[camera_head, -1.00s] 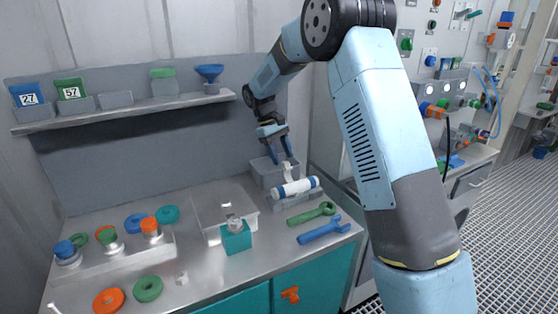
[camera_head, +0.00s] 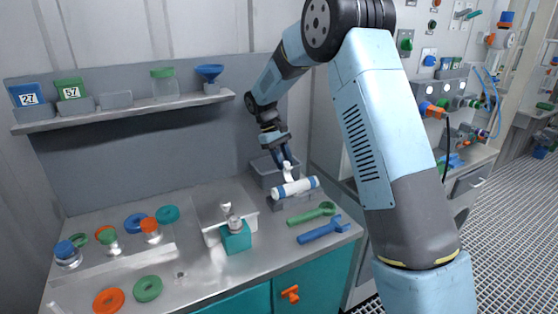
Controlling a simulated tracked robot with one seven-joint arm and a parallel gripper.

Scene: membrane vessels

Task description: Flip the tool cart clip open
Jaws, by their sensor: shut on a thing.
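A white clip (camera_head: 288,173) stands up at the white cylinder with blue bands (camera_head: 294,187), at the back right of the tool cart's steel top (camera_head: 195,285). My gripper (camera_head: 284,160) reaches down from above with its blue fingers close together. It is shut on the upper part of the clip. The clip looks upright, but the fingers hide its top, and its joint with the cylinder is too small to make out. The cylinder lies on a grey holder (camera_head: 292,203).
A grey bin (camera_head: 265,172) stands just behind the cylinder. A green wrench (camera_head: 312,214) and a blue wrench (camera_head: 322,231) lie in front. A teal block (camera_head: 236,238) stands left of them by a clear tray (camera_head: 210,238). A shelf (camera_head: 130,115) hangs behind.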

